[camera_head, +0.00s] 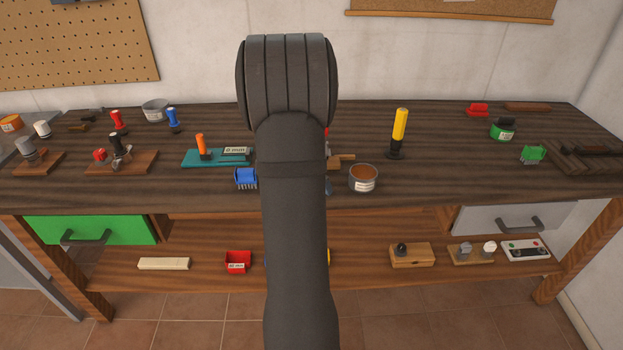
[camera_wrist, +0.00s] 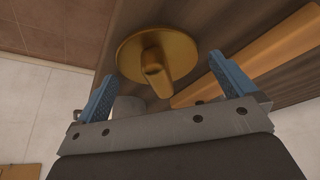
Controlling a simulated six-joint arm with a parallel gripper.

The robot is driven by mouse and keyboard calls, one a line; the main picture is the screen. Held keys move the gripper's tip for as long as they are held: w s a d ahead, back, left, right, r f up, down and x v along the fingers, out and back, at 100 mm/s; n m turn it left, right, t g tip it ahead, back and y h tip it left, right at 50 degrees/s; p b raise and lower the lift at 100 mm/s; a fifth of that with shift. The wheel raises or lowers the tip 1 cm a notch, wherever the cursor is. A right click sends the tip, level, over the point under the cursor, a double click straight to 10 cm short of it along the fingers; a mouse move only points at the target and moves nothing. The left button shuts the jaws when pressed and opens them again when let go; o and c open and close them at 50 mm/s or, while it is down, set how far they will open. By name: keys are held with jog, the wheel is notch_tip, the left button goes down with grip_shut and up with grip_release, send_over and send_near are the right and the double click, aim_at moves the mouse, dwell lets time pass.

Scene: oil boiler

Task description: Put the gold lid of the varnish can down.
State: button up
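The round gold lid (camera_wrist: 128,55) with its gold handle (camera_wrist: 156,68) shows in the wrist view, handle side facing the camera. My gripper (camera_wrist: 162,67) has its two blue fingers spread wide on either side of the handle, with a gap on both sides. I cannot tell whether the lid rests on the dark wood behind it. The varnish can (camera_head: 363,184) seems to be the open grey can with brown contents near the bench's front edge in the head view. There my arm hides the gripper and lid.
The workbench (camera_head: 440,185) has a blue brush-like block (camera_head: 245,179) left of my arm and a yellow-handled tool (camera_head: 398,135) behind the can. A teal board (camera_head: 190,158) carries an orange-handled tool (camera_head: 202,145). The bench right of the can is mostly clear.

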jog(key=v, duration=1.2)
jog(key=shift+r, duration=0.2)
jog(key=shift+f, duration=0.1)
jog(key=x, duration=1.1)
jog(key=shift+d+f, duration=0.1)
jog(key=shift+f, duration=0.15)
jog(key=shift+w, duration=0.2)
jog(key=shift+r, duration=1.75)
jog(key=shift+f, duration=0.15)
